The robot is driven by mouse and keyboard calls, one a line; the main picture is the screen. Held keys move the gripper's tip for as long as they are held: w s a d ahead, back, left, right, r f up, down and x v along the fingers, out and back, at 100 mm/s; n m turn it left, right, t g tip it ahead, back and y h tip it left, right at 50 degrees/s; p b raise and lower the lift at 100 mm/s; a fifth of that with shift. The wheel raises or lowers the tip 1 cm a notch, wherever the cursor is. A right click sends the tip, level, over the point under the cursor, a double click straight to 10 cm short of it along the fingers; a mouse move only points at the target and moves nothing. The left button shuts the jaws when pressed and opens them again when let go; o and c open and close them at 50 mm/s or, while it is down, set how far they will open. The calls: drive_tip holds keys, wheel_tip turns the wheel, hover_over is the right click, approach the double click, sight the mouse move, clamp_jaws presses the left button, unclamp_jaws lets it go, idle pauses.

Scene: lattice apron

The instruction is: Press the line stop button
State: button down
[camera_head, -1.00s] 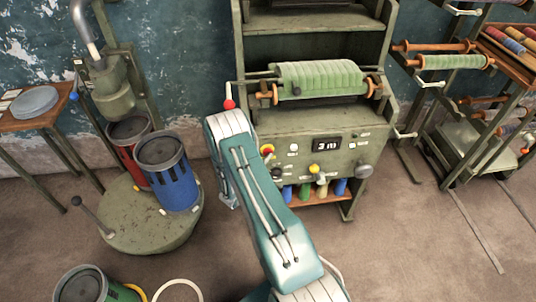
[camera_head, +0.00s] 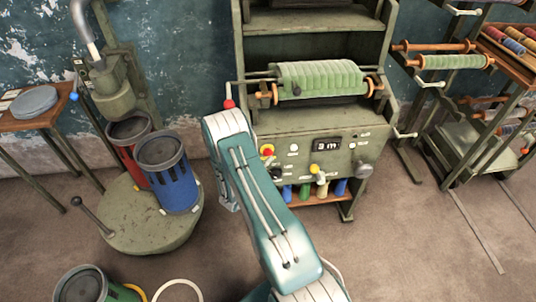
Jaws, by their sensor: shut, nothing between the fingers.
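A red button on a yellow base (camera_head: 267,150) sits at the left end of the green machine's front panel (camera_head: 310,147); it looks like the line stop button. It is just right of my teal and white arm, and nothing visible touches it. My arm reaches up from the bottom middle, and its elbow covers part of the panel's left side. A grey piece of my arm shows low behind the elbow. My gripper is not visible, so its place relative to the button cannot be told.
The panel also has a display (camera_head: 327,144), a yellow knob (camera_head: 315,169) and a grey knob (camera_head: 364,169). A red-tipped crank (camera_head: 229,104) stands close above my elbow. A blue bin (camera_head: 168,172) is on a round platform at left. Open floor lies at right.

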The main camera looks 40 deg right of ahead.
drive_tip(key=s+a, duration=0.1)
drive_tip(key=s, duration=0.2)
drive_tip(key=s+a, duration=0.1)
drive_tip(key=shift+s+a, duration=0.15)
drive_tip(key=shift+a, duration=0.2)
idle(0.3)
idle(0.7)
drive_tip(key=s+a+r+m+g+y, duration=0.2)
drive_tip(key=s+r+m+g+y, duration=0.15)
drive_tip(key=r+m, duration=0.6)
drive_tip(key=s+a+r+m+g+y, duration=0.25)
drive_tip(key=r+m+g, duration=0.35)
drive_tip(key=r, duration=0.6)
drive_tip(key=s+a+r+m+t+y, duration=0.5)
drive_tip(key=s+a+r+m+y, duration=0.1)
drive_tip(key=a, duration=0.4)
drive_tip(key=s+a+r+m+t+y, duration=0.6)
drive_tip(key=a+r+m, duration=0.2)
drive_tip(key=a, duration=0.3)
drive_tip(key=shift+s+a+r+m, duration=0.15)
drive_tip(key=shift+a+m, duration=0.05)
drive_tip(key=shift+m, duration=0.25)
